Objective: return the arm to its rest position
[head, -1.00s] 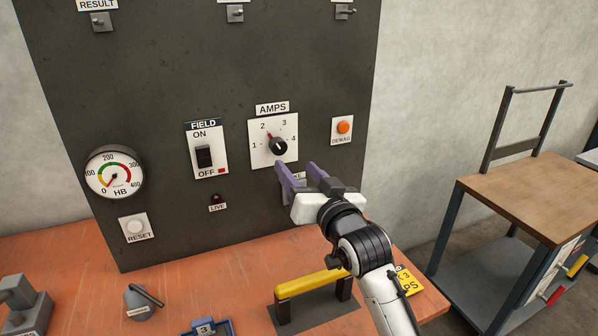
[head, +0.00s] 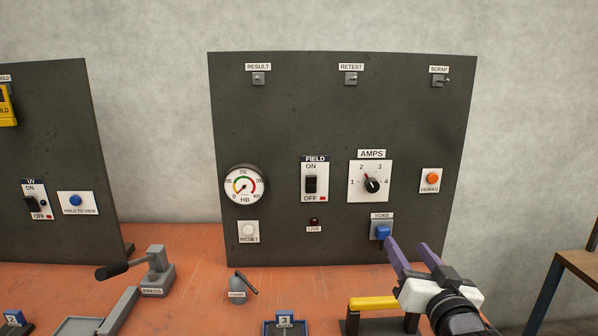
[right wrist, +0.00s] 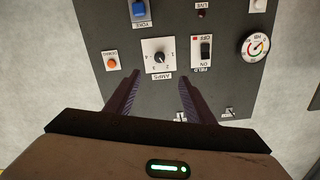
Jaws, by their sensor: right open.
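My right gripper (head: 407,250) is open and empty, its two purple fingers apart. In the head view it is in front of the lower right of the dark panel (head: 280,120), just below and right of the blue YOKE control (head: 382,232). In the right wrist view the fingers (right wrist: 155,95) point toward the panel, which appears upside down. The AMPS dial (head: 372,185) shows between them there (right wrist: 158,57), with nothing gripped. Its red mark points near 2. My left gripper is not in view.
An orange bench (head: 200,270) runs below the panel. A wooden-topped cart (head: 583,268) stands at right.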

